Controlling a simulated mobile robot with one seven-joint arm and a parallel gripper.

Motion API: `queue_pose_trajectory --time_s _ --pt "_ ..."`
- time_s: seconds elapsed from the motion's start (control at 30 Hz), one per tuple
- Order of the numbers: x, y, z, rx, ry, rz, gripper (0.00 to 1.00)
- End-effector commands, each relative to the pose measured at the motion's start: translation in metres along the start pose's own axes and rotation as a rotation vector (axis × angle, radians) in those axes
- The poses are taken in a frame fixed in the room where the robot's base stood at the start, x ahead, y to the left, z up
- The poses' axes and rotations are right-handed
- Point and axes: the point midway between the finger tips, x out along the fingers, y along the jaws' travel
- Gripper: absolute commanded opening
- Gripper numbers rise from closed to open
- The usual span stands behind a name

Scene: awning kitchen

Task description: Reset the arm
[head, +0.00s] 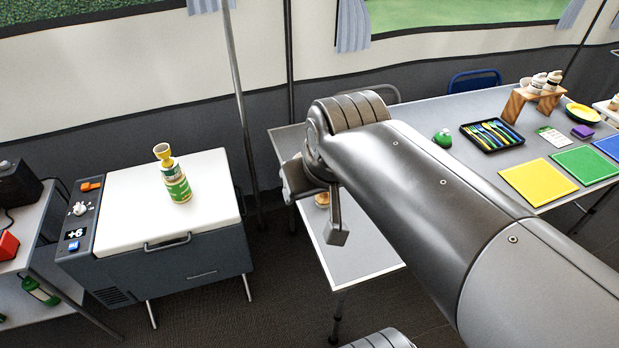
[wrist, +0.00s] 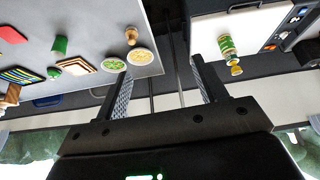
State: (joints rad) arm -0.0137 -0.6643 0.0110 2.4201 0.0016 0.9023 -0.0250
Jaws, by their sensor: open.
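My arm reaches across the head view from the lower right, over the grey table. My gripper (head: 320,212) is at its end, above the table's left part, with a finger pointing down and the rest partly hidden by the wrist. In the wrist view my gripper (wrist: 165,88) shows two fingers wide apart with nothing between them. It is open and empty, and appears apart from the table and the cooler.
A white-lidded cooler (head: 130,205) at left bears a green-labelled container (head: 178,188) with a yellow top. The grey table (head: 365,262) carries a cutlery tray (head: 492,134), coloured mats and a wooden stand (head: 530,100). Two food bowls (wrist: 141,57) lie near the table's edge.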

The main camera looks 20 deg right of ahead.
Motion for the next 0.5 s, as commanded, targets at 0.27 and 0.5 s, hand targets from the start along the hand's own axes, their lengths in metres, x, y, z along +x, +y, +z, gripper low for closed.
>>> queue_pose_trajectory --time_s 0.27,0.5 --pt "0.003 0.006 0.034 0.048 0.008 0.006 0.65" --pt "0.003 0.006 0.034 0.048 0.008 0.006 0.65"
